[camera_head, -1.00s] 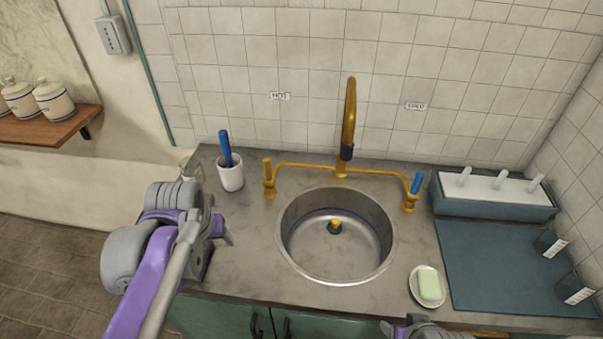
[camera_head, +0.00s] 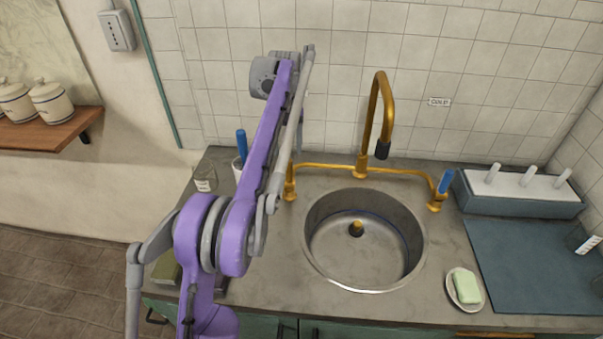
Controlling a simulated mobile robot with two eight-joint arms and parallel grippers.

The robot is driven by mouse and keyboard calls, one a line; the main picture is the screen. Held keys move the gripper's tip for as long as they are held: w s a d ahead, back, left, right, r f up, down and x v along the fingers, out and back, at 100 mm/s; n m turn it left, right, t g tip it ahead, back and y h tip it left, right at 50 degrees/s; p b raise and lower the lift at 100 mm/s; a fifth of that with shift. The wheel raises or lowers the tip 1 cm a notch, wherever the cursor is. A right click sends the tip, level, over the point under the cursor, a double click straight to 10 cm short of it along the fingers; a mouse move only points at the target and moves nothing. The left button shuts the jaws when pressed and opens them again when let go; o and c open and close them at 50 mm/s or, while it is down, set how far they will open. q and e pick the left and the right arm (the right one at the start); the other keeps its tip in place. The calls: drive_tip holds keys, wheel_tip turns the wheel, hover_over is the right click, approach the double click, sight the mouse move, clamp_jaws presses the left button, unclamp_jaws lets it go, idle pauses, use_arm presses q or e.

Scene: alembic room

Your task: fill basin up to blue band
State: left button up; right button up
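The round metal basin (camera_head: 318,250) is set in the grey counter, with a thin blue band around its inner wall. A dark plug with a yellow top (camera_head: 356,228) is at its bottom. I see no clear water in it. The brass spout (camera_head: 374,115) arches over the basin's back, and no stream shows. The blue-handled cold tap (camera_head: 446,182) is at the right. The left tap's brass post (camera_head: 290,188) shows, but its handle is hidden by my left arm. My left gripper (camera_head: 300,125) is mostly hidden behind that raised arm, near the back wall. My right gripper is out of view.
A white cup with a blue-handled tool (camera_head: 241,143) is partly behind my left arm. A glass jar (camera_head: 205,179) stands left of it. A soap dish (camera_head: 465,289), a blue mat (camera_head: 530,260) and a rack (camera_head: 520,200) are at the right.

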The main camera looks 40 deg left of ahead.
sight(289, 181)
use_arm(q)
wheel_tip(289, 181, down, 10)
drive_tip(key=shift+f+b, duration=0.1)
drive_tip(key=shift+b, duration=0.5)
drive_tip(key=shift+c, duration=0.3)
drive_tip(key=shift+s, duration=0.1)
clamp_jaws()
drive_tip(key=shift+d+f, duration=0.1)
drive_tip(key=shift+d, duration=0.05)
idle(0.7)
